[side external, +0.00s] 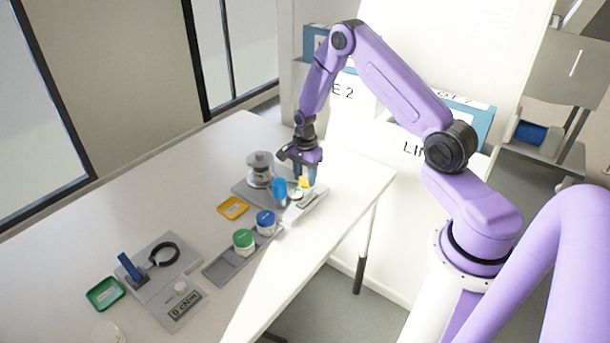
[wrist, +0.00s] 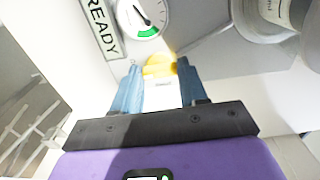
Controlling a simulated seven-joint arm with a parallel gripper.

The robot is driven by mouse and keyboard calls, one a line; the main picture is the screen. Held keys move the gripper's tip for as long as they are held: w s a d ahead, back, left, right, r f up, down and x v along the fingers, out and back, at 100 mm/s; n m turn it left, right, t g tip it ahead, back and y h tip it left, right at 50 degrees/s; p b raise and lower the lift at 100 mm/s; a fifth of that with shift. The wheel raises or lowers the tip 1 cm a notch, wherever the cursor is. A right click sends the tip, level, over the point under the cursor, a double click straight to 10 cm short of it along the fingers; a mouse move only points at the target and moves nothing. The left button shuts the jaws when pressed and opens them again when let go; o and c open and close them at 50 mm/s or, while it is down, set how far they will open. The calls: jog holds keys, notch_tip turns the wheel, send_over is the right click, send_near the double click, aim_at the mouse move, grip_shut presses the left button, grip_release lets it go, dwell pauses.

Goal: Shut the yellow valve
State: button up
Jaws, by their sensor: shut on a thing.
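The yellow valve (wrist: 159,66) shows between my fingertips in the wrist view, with a white labelled part below it. A small part of the valve (side external: 303,182) shows under my gripper in the side external view; my fingers hide the rest. My gripper (wrist: 157,82) points down and its two blue fingers are shut on the valve, one on each side. In the side external view my gripper (side external: 305,174) is at the back right of the table. I cannot tell the valve's turn angle.
Beside the valve are a round dial (wrist: 142,18), its needle above a green zone, and a READY display (wrist: 101,28). A clear-walled machine (side external: 260,172) stands left of my gripper. Blue-lidded (side external: 265,219) and green-lidded (side external: 243,239) jars stand in front. The table's right edge is close.

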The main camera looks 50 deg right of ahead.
jog(key=n, duration=0.4)
jog(key=shift+n, duration=0.4)
jog(key=n, duration=0.4)
jog(key=shift+n, duration=0.3)
jog(key=n, duration=0.4)
jog(key=shift+n, duration=2.1)
jog(key=o, duration=1.1)
jog(key=shift+c, duration=0.2)
jog(key=shift+r, duration=0.1)
